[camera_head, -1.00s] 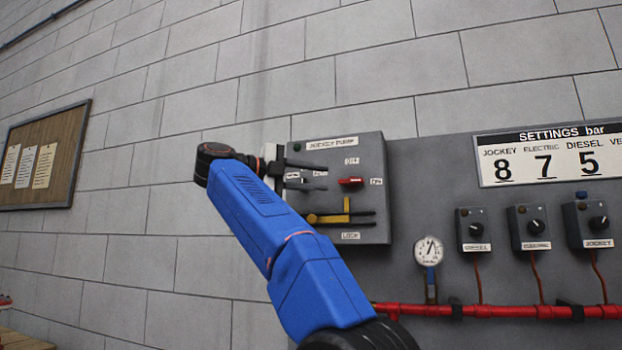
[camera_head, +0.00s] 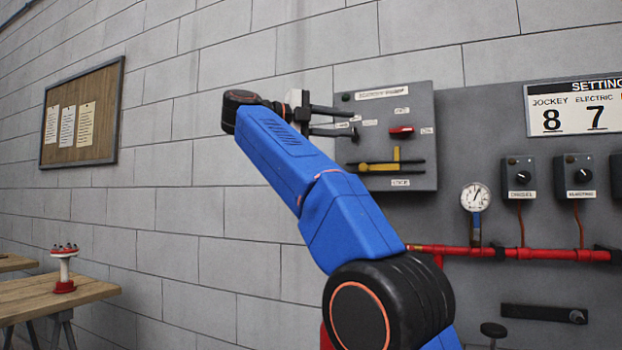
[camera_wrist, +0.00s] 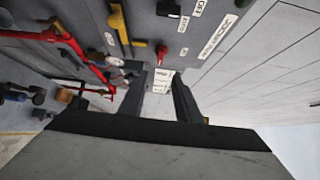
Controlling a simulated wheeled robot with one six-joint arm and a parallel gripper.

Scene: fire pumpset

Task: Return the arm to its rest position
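My blue arm reaches up from the lower right in the head view. My gripper (camera_head: 345,122) is at its end, by the left side of the grey jockey pump box (camera_head: 372,105). Its two dark fingers are apart, with nothing between them. In the wrist view my gripper (camera_wrist: 160,85) also shows open and empty, with the wall panel beyond it. The box carries a red switch handle (camera_head: 401,130) and a yellow lever (camera_head: 380,167), both just right of the fingers in the picture. I cannot tell the exact gap between fingers and box.
A red pipe (camera_head: 530,254) runs along the panel below a gauge (camera_head: 475,197) and knob boxes. A notice board (camera_head: 95,110) hangs on the left wall. A wooden table (camera_head: 85,291) with a red and white device (camera_head: 64,270) stands lower left.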

